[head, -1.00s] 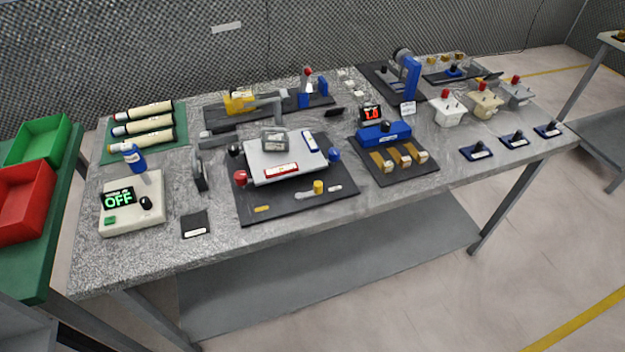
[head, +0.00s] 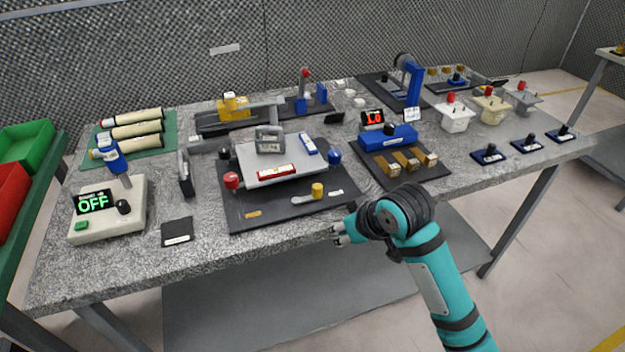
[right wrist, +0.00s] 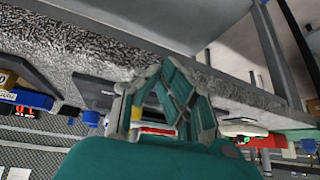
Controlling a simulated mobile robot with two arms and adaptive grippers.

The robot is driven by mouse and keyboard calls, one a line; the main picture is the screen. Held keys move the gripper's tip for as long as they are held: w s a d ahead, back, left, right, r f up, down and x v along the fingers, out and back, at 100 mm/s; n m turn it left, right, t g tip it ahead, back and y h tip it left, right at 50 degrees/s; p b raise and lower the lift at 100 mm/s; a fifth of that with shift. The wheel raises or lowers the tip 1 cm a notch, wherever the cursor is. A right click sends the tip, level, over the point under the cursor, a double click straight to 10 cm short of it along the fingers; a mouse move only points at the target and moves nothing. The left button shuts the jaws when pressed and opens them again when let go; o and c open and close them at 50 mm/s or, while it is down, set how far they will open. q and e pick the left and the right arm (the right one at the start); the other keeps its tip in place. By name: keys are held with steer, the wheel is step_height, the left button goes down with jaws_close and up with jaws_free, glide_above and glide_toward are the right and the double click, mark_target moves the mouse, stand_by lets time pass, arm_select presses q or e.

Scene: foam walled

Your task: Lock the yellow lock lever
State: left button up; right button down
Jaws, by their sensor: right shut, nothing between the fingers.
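A lever with a yellow knob (head: 317,190) and a short pale grey arm lies on the front of a dark base plate (head: 285,214), below the silver-grey block. The arm points left from the knob, and a yellow label (head: 253,214) lies further left. My right gripper (head: 338,234) is just off the table's front edge, below and slightly right of the knob and apart from it. It is shut and empty; its fingers (right wrist: 172,75) also show in the right wrist view. My left gripper is not in view.
A silver-grey block (head: 270,165) with red and blue labels sits on the same plate, with red and blue balls beside it. A blue device with wooden blocks (head: 407,162) stands to the right, a control box showing OFF (head: 105,215) to the left. The table front edge is bare.

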steer(key=n, duration=0.1)
glide_toward(312, 172)
steer(key=s+r, duration=0.2)
steer(key=s, duration=0.1)
steer(key=shift+s+t, duration=0.2)
steer(key=shift+t, duration=0.2)
steer(key=x, duration=1)
